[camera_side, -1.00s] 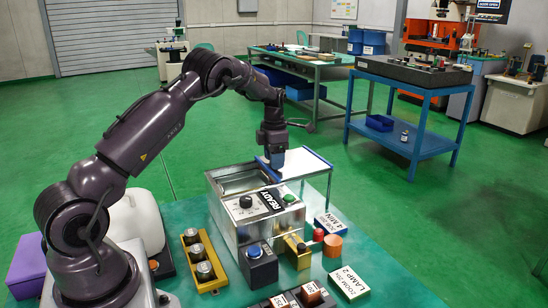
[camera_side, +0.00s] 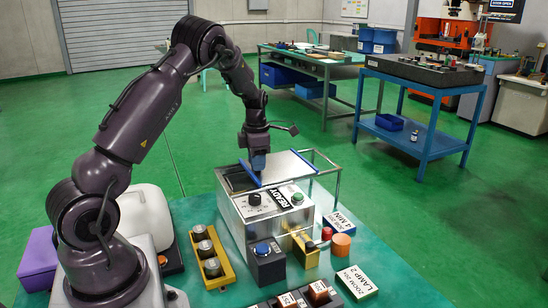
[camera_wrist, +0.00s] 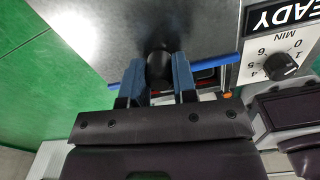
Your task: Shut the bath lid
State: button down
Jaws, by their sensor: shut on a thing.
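The bath (camera_side: 270,217) is a metal box with a READY panel on its front. Its lid (camera_side: 288,163) is a flat grey plate with blue edges, level on a rail frame. The lid lies over the right part of the bath and reaches out to the right; a dark opening (camera_side: 236,180) shows at the left. My gripper (camera_side: 258,168) points down at the lid's left end. In the wrist view, its blue fingers (camera_wrist: 158,84) are shut on the lid's black knob (camera_wrist: 158,62), beside the lid's blue edge (camera_wrist: 226,59). The fingers hide part of the knob.
A dial (camera_side: 255,199) and a green button (camera_side: 297,198) are on the bath's panel. A yellow holder (camera_side: 211,262) with several cylinders, a blue-button box (camera_side: 265,260) and a red-topped post (camera_side: 326,234) stand nearby. A white container (camera_side: 146,212) stands at the left.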

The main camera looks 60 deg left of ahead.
jog(key=s, duration=0.8)
jog(key=shift+s+r, duration=0.1)
jog(key=shift+s, duration=0.1)
jog(key=c, duration=0.9)
grip_release()
jog(key=shift+w+r, duration=0.1)
jog(key=shift+r, duration=0.35)
notch_tip(320, 180, up, 12)
